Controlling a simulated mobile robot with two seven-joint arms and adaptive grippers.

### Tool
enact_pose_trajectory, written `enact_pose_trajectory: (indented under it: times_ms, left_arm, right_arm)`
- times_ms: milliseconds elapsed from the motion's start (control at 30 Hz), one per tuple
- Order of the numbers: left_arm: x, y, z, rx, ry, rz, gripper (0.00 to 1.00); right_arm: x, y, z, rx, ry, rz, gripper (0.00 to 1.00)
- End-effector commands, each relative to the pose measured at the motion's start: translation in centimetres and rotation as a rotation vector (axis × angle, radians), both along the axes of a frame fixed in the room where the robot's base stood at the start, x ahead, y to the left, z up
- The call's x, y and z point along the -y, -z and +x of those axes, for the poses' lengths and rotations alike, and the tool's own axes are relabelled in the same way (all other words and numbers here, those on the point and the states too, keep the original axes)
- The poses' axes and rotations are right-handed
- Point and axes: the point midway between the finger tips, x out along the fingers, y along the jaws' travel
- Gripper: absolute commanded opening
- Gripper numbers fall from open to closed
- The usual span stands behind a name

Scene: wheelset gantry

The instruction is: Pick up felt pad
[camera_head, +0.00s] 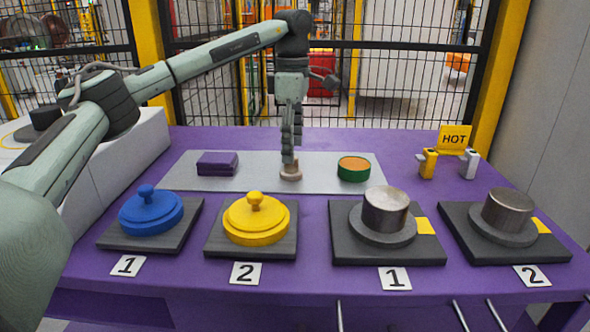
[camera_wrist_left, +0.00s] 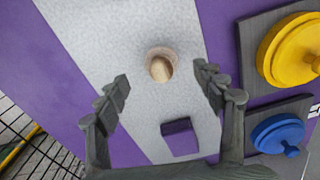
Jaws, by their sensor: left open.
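Three small items sit on a light grey mat (camera_head: 245,176); no label says which is the felt pad. A round beige base with an upright wooden knob (camera_head: 291,172) stands mid-mat; it also shows in the left wrist view (camera_wrist_left: 160,66). A dark purple block (camera_head: 217,163) lies to its left, also in the left wrist view (camera_wrist_left: 180,137). A round green tin with an orange-brown top (camera_head: 353,169) is to its right. My left gripper (camera_head: 289,157) points down over the wooden knob, fingers apart (camera_wrist_left: 163,84) on either side of it in the wrist view, holding nothing.
In front stand a blue lidded disc (camera_head: 150,211) and a yellow one (camera_head: 256,220) on dark plates, and two metal cylinders (camera_head: 385,212) (camera_head: 508,212) on dark bases. A yellow HOT sign (camera_head: 454,138) stands at back right. A mesh fence (camera_head: 415,85) closes the back.

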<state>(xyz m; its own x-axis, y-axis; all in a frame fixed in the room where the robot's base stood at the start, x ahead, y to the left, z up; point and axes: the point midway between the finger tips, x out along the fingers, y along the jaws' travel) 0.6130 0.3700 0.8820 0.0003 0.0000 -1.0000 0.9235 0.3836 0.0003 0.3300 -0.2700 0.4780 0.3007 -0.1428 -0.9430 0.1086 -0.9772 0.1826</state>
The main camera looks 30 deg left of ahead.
Motion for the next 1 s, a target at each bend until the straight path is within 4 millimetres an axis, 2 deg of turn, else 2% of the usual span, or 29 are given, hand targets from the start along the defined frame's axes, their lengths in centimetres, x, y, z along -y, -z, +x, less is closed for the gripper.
enact_pose_trajectory:
  times_ms: [100, 200, 533, 1000]
  left_arm:
    - [-0.4, 2.0, -0.3, -0.004, -0.001, 0.001, 0.68]
    - [-0.3, 3.2, -0.3, -0.001, 0.000, 0.001, 0.68]
    - [-0.3, 3.8, -0.3, 0.000, 0.000, 0.000, 0.67]
    - [-0.3, 3.9, -0.3, -0.001, 0.000, 0.001, 0.09]
  right_arm:
    - [-0.1, -0.2, 0.2, 0.003, 0.001, 0.001, 0.40]
    - [-0.1, 0.0, 0.1, -0.002, 0.003, 0.002, 0.40]
    - [0.0, 0.4, -0.6, -0.016, 0.005, 0.002, 0.40]
    - [0.0, 0.6, -0.9, -0.021, 0.005, 0.001, 0.40]
